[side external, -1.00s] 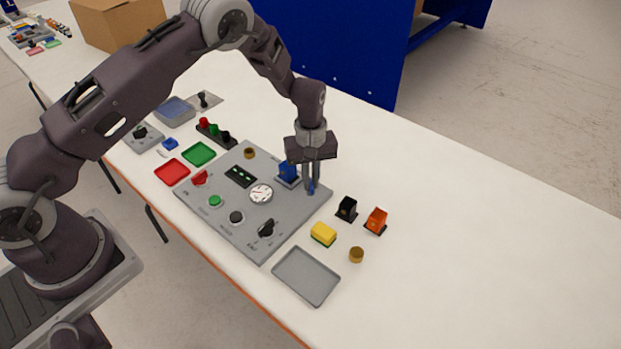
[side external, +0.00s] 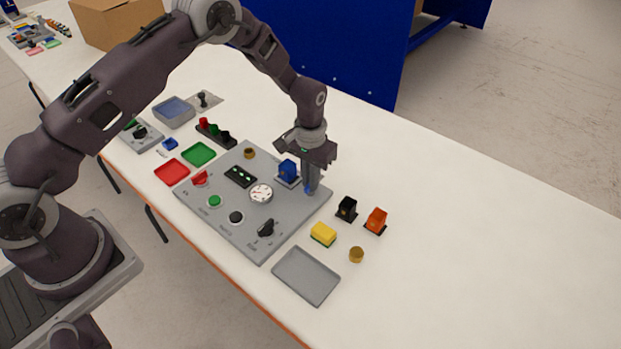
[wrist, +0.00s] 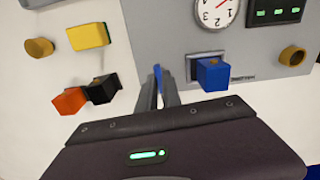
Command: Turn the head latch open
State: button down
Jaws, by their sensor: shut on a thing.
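A black block (side external: 346,208), an orange block (side external: 376,220), a yellow sponge-like block (side external: 323,234) and a brass cylinder (side external: 356,255) stand right of the panel. An empty grey tray (side external: 306,276) lies in front. The table's right side is clear.

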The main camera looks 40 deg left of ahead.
jog(key=shift+m, duration=0.6)
jog(key=c, duration=1.5)
grip_release()
notch_tip(320, 180, up, 7)
jog(key=shift+r, duration=0.1)
